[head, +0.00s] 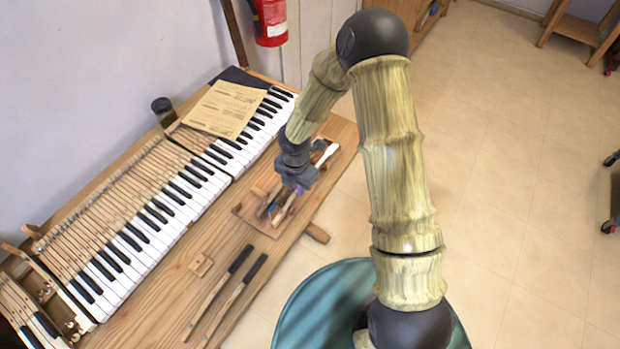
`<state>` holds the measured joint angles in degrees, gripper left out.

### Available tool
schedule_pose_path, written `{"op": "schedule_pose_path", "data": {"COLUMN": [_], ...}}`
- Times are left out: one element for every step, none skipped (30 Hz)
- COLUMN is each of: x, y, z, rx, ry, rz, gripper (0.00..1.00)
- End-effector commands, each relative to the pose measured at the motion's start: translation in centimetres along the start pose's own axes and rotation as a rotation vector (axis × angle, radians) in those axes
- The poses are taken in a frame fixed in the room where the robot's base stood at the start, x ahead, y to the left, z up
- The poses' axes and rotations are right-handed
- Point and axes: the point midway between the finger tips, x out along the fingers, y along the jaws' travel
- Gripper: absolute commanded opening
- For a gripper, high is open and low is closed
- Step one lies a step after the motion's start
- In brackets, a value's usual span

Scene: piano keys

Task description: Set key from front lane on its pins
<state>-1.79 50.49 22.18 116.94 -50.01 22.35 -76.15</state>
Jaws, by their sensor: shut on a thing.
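My gripper (276,207) is low over the wooden tray (246,211) at the front edge of the bench. Its blue-tipped fingers are shut on a slim pale wooden key (285,207); the wrist hides part of it. A white key end (326,153) shows beyond the wrist, on the tray's far side; I cannot tell whether it belongs to the held key. The long keyboard (150,225) lies to the left, with a gap showing small metal pins (68,325) near its lower left end.
Two loose black-topped keys (238,262) (255,270) and a small wooden block (201,264) lie on the bench. A paper sheet (226,107) covers part of the keyboard. A dark round-topped object (162,106) stands behind it. The bench front between block and keyboard is clear.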

Motion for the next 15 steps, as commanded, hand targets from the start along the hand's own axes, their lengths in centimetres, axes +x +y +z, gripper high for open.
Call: {"op": "schedule_pose_path", "data": {"x": [-0.5, -0.7, -0.8, -0.9, -1.1, -1.2, -1.3, -1.4, -1.6, -1.7, -1.8, -2.0, -2.1, -2.2, -2.4], "y": [0.1, 0.1, 0.1, 0.1, 0.1, 0.1, 0.1, 0.1, 0.1, 0.0, 0.0, 0.0, 0.0, 0.0, 0.0], "z": [0.0, 0.0, 0.0, 0.0, 0.0, 0.0, 0.0, 0.0, 0.0, 0.0, 0.0, 0.0, 0.0, 0.0, 0.0], "rx": [0.002, 0.002, 0.002, 0.002, 0.002, 0.003, 0.003, 0.003, 0.003, 0.003, 0.003, 0.002, 0.002, 0.002, 0.002], "ry": [0.0, -0.001, -0.001, -0.001, -0.001, 0.0, 0.0, 0.0, 0.0, 0.0, 0.0, 0.0, 0.0, 0.0, 0.0], "rz": [0.003, 0.003, 0.003, 0.003, 0.003, 0.002, 0.002, 0.002, 0.001, 0.001, 0.001, 0.001, 0.001, 0.001, 0.001], "gripper": [0.0, 0.0, 0.0, 0.0, 0.0, 0.0, 0.0, 0.0, 0.0, 0.0, 0.0, 0.0, 0.0, 0.0, 0.0]}}
